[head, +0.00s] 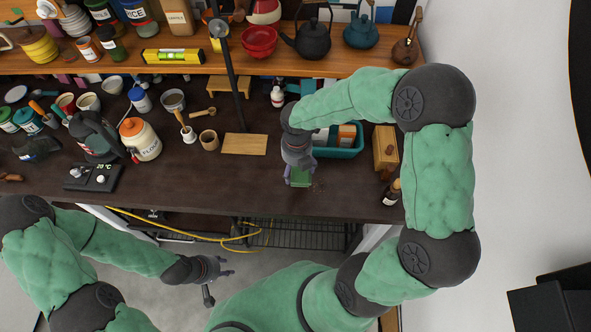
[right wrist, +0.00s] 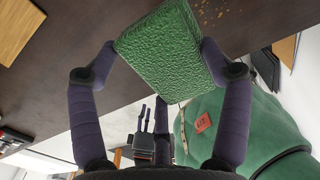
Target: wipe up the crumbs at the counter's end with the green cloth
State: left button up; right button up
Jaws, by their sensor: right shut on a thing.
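My right gripper (head: 299,178) is shut on the green cloth (head: 301,177), near the front edge of the dark counter. In the right wrist view the cloth (right wrist: 172,50) is a thick, textured green rectangle between the two fingertips (right wrist: 160,50). Small tan crumbs (right wrist: 208,14) lie on the counter beyond the cloth's upper right corner, apart from it. In the head view they are faint specks just right of the cloth. My left gripper (head: 226,267) is empty, with fingers apart, in front of the counter and away from the cloth.
A teal bin (head: 345,153) and a wooden box (head: 385,150) stand behind and right of the crumbs. A dark bottle (head: 391,193) is near the right end. A wooden board (head: 244,144) lies to the left. Bare counter lies left of the cloth.

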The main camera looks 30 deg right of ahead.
jog(key=shift+f+b, duration=2.75)
jog(key=shift+f, duration=0.15)
jog(key=shift+f, duration=0.6)
